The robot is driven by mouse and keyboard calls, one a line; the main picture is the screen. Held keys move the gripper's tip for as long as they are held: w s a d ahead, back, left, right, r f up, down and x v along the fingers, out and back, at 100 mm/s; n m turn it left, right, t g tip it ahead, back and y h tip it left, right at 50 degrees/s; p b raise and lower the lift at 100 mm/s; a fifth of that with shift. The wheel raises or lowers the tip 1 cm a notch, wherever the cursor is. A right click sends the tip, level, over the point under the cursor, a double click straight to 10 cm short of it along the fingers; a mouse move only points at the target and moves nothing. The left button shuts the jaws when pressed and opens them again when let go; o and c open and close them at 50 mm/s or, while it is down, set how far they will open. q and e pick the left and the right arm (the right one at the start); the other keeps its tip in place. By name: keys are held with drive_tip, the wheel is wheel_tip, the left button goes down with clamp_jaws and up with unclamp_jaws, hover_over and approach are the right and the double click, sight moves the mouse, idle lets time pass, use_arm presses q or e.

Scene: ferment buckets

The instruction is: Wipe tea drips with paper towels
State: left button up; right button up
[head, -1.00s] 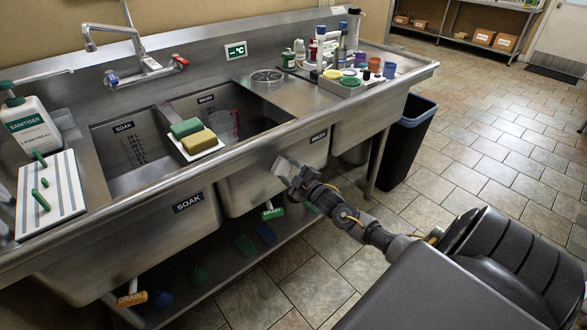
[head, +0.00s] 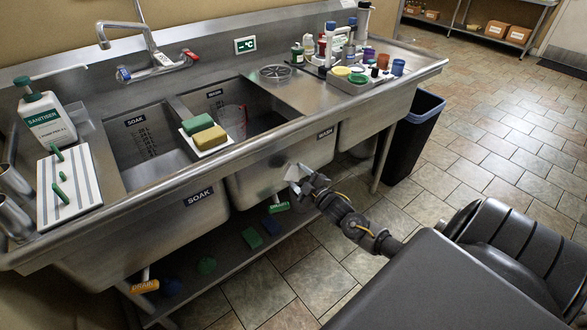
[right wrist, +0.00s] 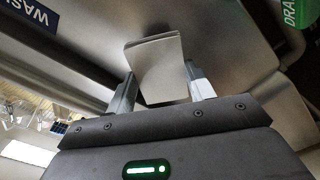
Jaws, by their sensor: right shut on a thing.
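My right gripper (head: 303,181) is in front of the outer wall of the sink basin labelled WASH, below the rim. It is shut on a folded pale paper towel (head: 293,172). In the right wrist view the towel (right wrist: 158,68) stands out between the two fingers (right wrist: 161,92) as a flat, pale grey-white sheet. Bare metal of the sink shows behind it; I cannot tell whether the towel touches it. I cannot make out any tea drips. My left gripper is not in view.
A steel sink (head: 265,145) with a raised rim spans the left. A sponge tray (head: 212,145), sanitiser bottle (head: 47,122) and striped board (head: 70,200) sit on it. Bottles and small tubs crowd its right end. A dark bin (head: 415,125) stands beside it. Tiled floor is open at right.

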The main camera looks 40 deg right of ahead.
drive_tip(key=shift+s+p, duration=0.3)
drive_tip(key=shift+s, duration=0.65)
drive_tip(key=shift+s+p, duration=0.5)
drive_tip(key=shift+s, duration=0.3)
drive_tip(key=shift+s+a, duration=0.1)
drive_tip(key=shift+s, duration=0.6)
